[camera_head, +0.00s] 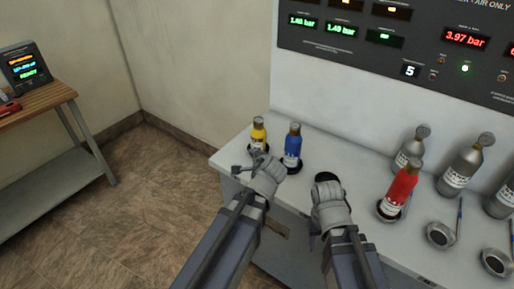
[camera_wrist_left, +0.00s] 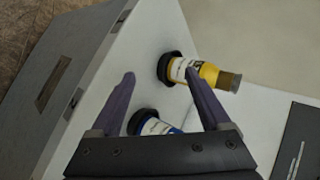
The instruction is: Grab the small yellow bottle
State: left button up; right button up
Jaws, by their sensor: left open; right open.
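The small yellow bottle (camera_head: 258,134) stands upright near the left end of the white counter, with a grey-brown cap. In the left wrist view the yellow bottle (camera_wrist_left: 205,72) shows its white label and a black ring at its base. My left gripper (camera_head: 258,163) is just in front of it and partly hides its lower part. In the left wrist view the left gripper (camera_wrist_left: 165,88) is open with nothing between its fingertips; the right-hand finger overlaps the bottle's edge, contact unclear. My right gripper (camera_head: 327,186) is open and empty over the counter's front.
A blue bottle (camera_head: 292,146) stands close right of the yellow one. A red bottle (camera_head: 399,190) and several grey cylinders (camera_head: 410,147) stand farther right, beside empty round holders (camera_head: 440,235). A panel (camera_head: 400,40) hangs behind. A wooden bench (camera_head: 40,99) is far left.

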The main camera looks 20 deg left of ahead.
aim_at(259, 127)
pick_arm(q)
jog(key=w+a+r+m+t+h+b, duration=0.1)
jog(key=w+m+t+b, duration=0.1)
jog(key=m, duration=0.4)
jog(key=w+a+r+m+t+h+b, duration=0.1)
jog(key=w+r+m+t+b, duration=0.1)
jog(key=w+m+t, duration=0.2)
jog(key=w+a+r+m+t+h+b, duration=0.1)
jog(key=w+m, duration=0.3)
jog(key=m, duration=0.5)
jog(key=shift+a+r+t+b, duration=0.25)
jog(key=shift+r+t+b, duration=0.4)
jog(key=shift+t, duration=0.25)
jog(key=m+h, duration=0.1)
jog(key=m, duration=0.1)
jog(key=m+h, duration=0.1)
jog(key=d+m+h+b, duration=0.1)
jog(key=m, duration=0.1)
jog(key=shift+w+d+f+m, duration=0.1)
jog(key=shift+w+f+m, duration=0.1)
jog(key=shift+f+m, duration=0.15)
jog(key=shift+w, duration=1.35)
jog(key=shift+w+a, duration=0.15)
jog(key=shift+w, duration=1.15)
jog(key=shift+w+a, duration=0.1)
jog(key=shift+w, duration=1.2)
grip_shut()
pick_arm(e)
notch_tip(259, 127, down, 9)
